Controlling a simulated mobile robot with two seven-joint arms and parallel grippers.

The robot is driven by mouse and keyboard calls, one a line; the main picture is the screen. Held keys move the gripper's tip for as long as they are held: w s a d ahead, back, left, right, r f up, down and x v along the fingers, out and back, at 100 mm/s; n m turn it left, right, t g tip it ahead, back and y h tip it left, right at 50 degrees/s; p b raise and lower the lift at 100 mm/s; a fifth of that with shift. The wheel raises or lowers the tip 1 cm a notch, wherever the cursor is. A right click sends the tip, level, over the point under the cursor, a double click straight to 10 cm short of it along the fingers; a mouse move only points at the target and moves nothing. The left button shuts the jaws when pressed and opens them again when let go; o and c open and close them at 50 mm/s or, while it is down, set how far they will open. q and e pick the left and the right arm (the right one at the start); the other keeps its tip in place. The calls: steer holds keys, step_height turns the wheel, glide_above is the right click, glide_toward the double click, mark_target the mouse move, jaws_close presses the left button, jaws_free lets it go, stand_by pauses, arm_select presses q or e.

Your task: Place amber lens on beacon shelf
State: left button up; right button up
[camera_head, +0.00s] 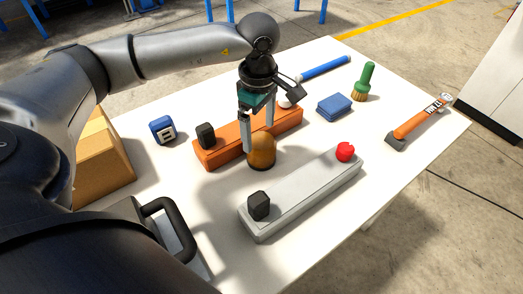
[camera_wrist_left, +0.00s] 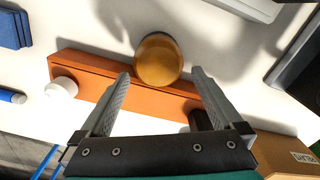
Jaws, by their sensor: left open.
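The amber lens (camera_head: 261,153), a small domed piece, appears to stand on the white table just in front of the orange bar. My left gripper (camera_head: 257,138) is open and points down at the lens. In the left wrist view the lens (camera_wrist_left: 158,58) shows between and just beyond the spread fingertips (camera_wrist_left: 160,74), with gaps on both sides. Two long bars could be the beacon shelf; I cannot tell which. The orange bar (camera_head: 227,149) carries a black block and a white knob. The grey bar (camera_head: 305,191) carries a black block and a red knob. My right gripper is not in view.
A blue labelled block (camera_head: 163,130) and cardboard box (camera_head: 103,155) are on the left. A blue sponge-like block (camera_head: 334,106), green-handled brush (camera_head: 365,82), blue tube (camera_head: 326,67) and orange-handled tool (camera_head: 420,118) lie to the right. The table's right front (camera_head: 410,165) is clear.

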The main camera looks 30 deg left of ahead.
mark_target(261, 139)
arm_select(q)
steer(key=f, duration=0.6)
steer(key=shift+w+d+f, duration=0.1)
steer(key=shift+d+f, duration=0.1)
steer(key=c, duration=1.3)
steer(key=shift+r, duration=0.15)
